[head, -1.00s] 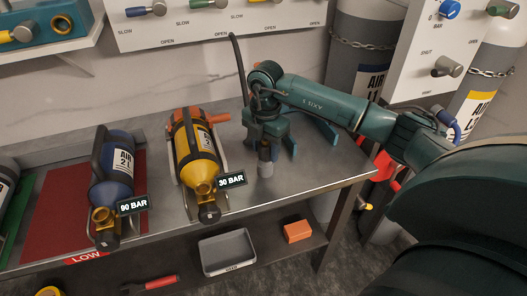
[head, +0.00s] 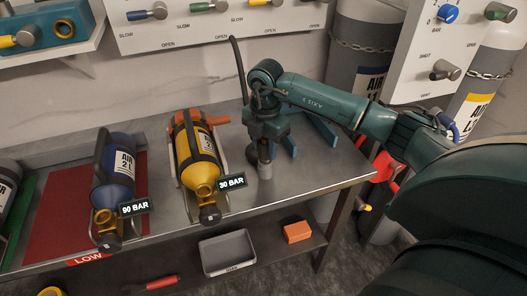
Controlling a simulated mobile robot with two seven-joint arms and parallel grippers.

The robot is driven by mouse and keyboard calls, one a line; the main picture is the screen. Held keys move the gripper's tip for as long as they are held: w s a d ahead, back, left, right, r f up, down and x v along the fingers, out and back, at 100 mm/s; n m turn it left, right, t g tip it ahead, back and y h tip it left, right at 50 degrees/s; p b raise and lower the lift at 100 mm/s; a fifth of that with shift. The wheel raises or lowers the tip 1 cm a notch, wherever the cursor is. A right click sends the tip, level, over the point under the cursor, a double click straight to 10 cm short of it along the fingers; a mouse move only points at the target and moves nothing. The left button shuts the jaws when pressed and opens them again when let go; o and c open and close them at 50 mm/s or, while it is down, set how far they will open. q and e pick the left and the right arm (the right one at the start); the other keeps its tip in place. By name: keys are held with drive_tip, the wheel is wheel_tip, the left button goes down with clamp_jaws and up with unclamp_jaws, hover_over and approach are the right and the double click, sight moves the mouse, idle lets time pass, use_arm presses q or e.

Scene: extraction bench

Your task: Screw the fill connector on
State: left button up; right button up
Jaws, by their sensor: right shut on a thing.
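My right gripper (head: 265,141) points down over the bench, to the right of the yellow cylinder, and is shut on a small dark metal piece, which looks like the fill connector (head: 265,153). Its jaws hide much of it. A black hose (head: 239,70) rises behind the gripper. The yellow cylinder (head: 193,155) lies in a cradle with its brass valve towards me and a 30 BAR tag (head: 231,181). The blue cylinder (head: 114,180) has a 90 BAR tag (head: 134,208). My left gripper is out of view.
The valve panel (head: 215,20) is on the wall. Large chained grey cylinders (head: 362,50) stand at the back right. A grey tray (head: 228,252) and orange box (head: 297,231) are on the lower shelf. The bench's right end is clear.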

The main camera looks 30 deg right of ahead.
sight(265, 142)
drive_tip(key=shift+r+p, duration=1)
drive_tip(key=shift+r, duration=0.45)
drive_tip(key=shift+r+p, duration=2.8)
drive_tip(key=shift+r, duration=0.75)
drive_tip(key=shift+a, duration=0.1)
drive_tip(key=s+a, duration=0.2)
drive_tip(key=a, duration=0.7)
drive_tip(key=s+a+p, duration=0.1)
drive_tip(key=s+a, duration=0.1)
drive_tip(key=a, duration=0.7)
drive_tip(key=shift+a, duration=0.15)
drive_tip(key=shift+f, duration=0.1)
